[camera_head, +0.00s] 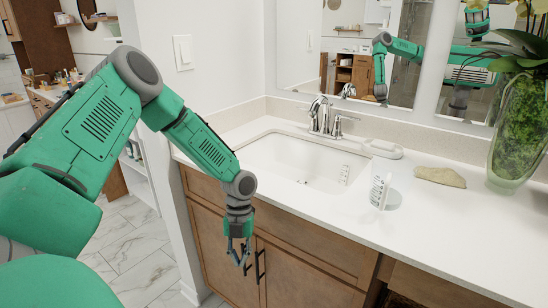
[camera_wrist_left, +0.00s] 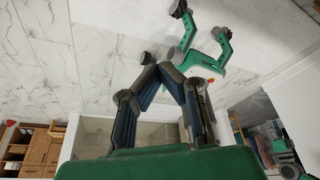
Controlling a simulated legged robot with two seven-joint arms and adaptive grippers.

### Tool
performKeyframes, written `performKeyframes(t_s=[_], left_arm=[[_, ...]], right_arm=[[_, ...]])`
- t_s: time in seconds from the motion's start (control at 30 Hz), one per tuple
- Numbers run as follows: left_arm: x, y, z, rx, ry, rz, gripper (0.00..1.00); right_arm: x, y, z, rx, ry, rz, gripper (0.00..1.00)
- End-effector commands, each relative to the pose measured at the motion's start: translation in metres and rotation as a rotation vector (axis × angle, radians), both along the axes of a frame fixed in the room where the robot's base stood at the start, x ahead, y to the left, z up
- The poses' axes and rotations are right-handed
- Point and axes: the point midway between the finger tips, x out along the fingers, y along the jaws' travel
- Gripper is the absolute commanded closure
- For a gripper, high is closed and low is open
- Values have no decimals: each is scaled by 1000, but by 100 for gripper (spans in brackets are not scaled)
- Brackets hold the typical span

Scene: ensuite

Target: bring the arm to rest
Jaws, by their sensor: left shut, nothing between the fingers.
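My left arm (camera_head: 105,120) comes in from the left in the head view, green with grey joints, bent at the elbow. Its forearm slopes down to the right. My left gripper (camera_head: 243,262) points down in front of the vanity cabinet doors, below the counter's front edge. In the left wrist view the two dark fingers of the gripper (camera_wrist_left: 162,72) lean together and meet at the tips. The gripper is shut and empty. My right gripper does not show directly in either view.
The wooden vanity (camera_head: 310,272) stands close behind the gripper. Its white counter (camera_head: 440,225) holds a sink (camera_head: 290,163), a faucet (camera_head: 320,118), a white cup-like item (camera_head: 380,190), a soap dish (camera_head: 383,149), a folded cloth (camera_head: 440,177) and a plant vase (camera_head: 515,140). Tiled floor (camera_head: 140,255) is clear at left.

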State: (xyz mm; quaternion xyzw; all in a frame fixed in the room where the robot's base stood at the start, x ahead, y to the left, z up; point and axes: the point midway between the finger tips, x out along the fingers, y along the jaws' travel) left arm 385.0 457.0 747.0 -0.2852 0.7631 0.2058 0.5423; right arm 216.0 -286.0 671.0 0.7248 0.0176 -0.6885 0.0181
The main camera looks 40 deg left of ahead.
Motion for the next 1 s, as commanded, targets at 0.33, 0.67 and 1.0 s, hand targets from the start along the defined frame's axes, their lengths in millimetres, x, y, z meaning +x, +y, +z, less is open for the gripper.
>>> performKeyframes(t_s=[0.33, 0.67, 1.0], left_arm=[[-2, -19, -7, 10, 10, 83, 100], [-50, -152, -52, 151, 137, 909, 100], [-142, -190, -80, 351, 181, 1916, 100]], right_arm=[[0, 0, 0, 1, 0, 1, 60], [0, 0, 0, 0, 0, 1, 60], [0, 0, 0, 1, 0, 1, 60]])
